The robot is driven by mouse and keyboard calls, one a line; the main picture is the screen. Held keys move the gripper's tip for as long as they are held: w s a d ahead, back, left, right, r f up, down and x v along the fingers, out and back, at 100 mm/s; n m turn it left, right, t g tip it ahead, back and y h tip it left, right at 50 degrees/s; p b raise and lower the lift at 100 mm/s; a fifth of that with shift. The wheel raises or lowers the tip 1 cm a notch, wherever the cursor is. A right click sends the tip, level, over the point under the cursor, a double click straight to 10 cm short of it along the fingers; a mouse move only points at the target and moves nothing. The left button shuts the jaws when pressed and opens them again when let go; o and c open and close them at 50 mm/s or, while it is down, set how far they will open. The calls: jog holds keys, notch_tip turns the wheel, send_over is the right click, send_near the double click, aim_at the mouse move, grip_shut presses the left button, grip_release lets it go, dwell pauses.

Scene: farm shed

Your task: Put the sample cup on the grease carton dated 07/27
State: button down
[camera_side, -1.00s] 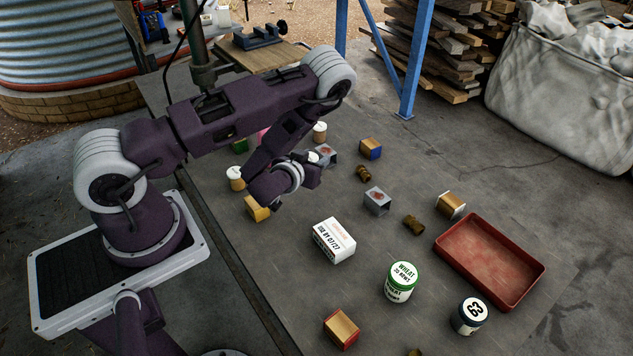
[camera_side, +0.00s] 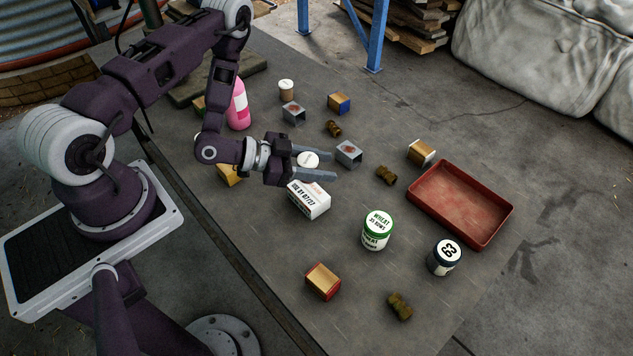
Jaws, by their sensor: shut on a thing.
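The sample cup (camera_side: 307,159), with a round white lid, is between the two grey fingers of my gripper (camera_side: 318,163), which is shut on it. The fingers lie level and point right. The white grease carton (camera_side: 310,199) has its printed date 07/27 facing the camera. It lies on the table just below the cup in the picture. My gripper's near finger overlaps the carton's top edge in the view. I cannot tell whether the cup touches the carton or is held above it. The lower part of the cup is hidden.
A green-lidded tin (camera_side: 377,231), a tin marked 63 (camera_side: 444,257) and a red tray (camera_side: 411,206) stand to the right. A metal bracket (camera_side: 349,154) and a brass fitting (camera_side: 386,174) lie near my fingers. A pink bottle (camera_side: 238,106) stands behind my arm.

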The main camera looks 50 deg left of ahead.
aim_at(321, 189)
notch_tip(321, 189, down, 5)
dwell(0.3)
jog(key=c, duration=0.8)
grip_release()
